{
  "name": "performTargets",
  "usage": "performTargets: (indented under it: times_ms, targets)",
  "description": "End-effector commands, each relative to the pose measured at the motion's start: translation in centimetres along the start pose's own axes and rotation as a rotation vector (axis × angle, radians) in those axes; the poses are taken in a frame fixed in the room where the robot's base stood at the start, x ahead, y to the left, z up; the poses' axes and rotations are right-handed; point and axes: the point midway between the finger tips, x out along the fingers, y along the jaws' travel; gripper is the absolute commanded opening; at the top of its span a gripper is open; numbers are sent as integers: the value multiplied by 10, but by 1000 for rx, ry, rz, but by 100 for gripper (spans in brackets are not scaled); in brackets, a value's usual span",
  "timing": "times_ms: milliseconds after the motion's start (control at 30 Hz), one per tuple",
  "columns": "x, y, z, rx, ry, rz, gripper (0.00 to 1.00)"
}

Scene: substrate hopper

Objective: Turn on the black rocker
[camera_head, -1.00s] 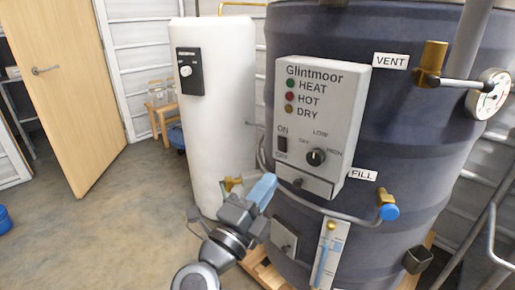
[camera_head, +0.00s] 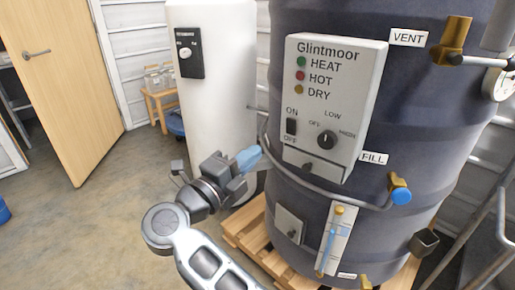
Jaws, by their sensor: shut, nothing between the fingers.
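The black rocker (camera_head: 291,126) sits at the lower left of the light grey Glintmoor control panel (camera_head: 340,75), between the labels ON above and OFF below. Which way it is tipped is too small to tell. My gripper (camera_head: 252,157), with light blue fingertips, is shut and empty. In the picture it is to the left of and below the rocker, apart from the panel. Nothing hides the rocker.
The panel is on a large dark tank (camera_head: 400,140) standing on a wooden pallet (camera_head: 250,238). A round black knob (camera_head: 327,139) is right of the rocker. A curved pipe (camera_head: 325,196) runs below the panel. A white cylinder (camera_head: 216,75) stands behind my gripper.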

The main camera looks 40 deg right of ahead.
Motion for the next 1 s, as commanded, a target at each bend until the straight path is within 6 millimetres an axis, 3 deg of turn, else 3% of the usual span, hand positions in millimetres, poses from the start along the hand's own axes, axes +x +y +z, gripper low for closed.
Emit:
performTargets:
  times_ms: [500, 700, 1000]
  targets:
    - [98, 0, -1, 0, 5, 0, 0]
    - [117, 0, -1, 0, 2, -1, 0]
    - [122, 0, 0, 0, 0, 0, 0]
